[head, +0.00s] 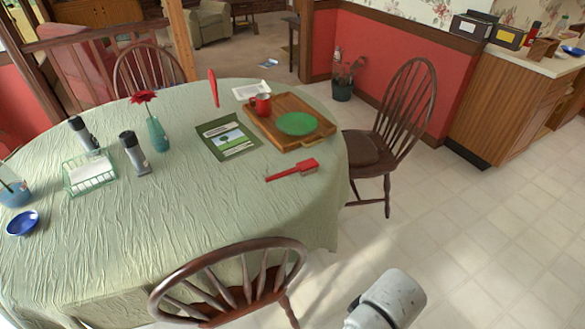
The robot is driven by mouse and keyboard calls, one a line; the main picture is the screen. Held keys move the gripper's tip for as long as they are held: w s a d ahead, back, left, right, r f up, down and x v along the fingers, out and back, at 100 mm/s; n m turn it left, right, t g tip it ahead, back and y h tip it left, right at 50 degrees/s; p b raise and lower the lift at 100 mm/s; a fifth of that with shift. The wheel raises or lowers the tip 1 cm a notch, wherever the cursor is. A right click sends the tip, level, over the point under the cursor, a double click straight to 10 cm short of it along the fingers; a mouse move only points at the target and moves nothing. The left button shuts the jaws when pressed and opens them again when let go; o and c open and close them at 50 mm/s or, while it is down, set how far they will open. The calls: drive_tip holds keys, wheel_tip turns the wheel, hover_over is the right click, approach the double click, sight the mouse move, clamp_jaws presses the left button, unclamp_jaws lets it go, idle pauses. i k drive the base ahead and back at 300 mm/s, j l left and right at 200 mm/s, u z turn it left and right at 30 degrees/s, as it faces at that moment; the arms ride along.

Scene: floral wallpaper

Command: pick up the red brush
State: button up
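The red brush (293,170) lies on the green tablecloth near the right edge of the round table (200,225). Its thin handle points left and its broader head is at the right. It lies just in front of the wooden tray (262,123), apart from the green booklet (228,138). Nothing covers it. A pale rounded part of my arm shows at the bottom, right of the near chair and well away from the brush. My gripper's fingers are not in view.
The tray holds a red mug (261,104) and a green plate (296,123). A wooden chair (225,285) stands at the table's near side, another (385,140) at its right. Cabinets (515,100) line the right. Tiled floor between is clear.

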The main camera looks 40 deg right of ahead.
sight(305, 167)
drive_tip(key=l+u, duration=0.35)
drive_tip(key=u, duration=0.15)
drive_tip(key=l+u, duration=0.45)
drive_tip(key=k+l, duration=0.1)
drive_tip(key=l, duration=0.25)
drive_tip(key=k+l+u, duration=0.15)
drive_tip(key=l, duration=0.55)
drive_tip(key=k+l+u, duration=0.1)
drive_tip(key=l, duration=0.25)
drive_tip(key=i, duration=0.35)
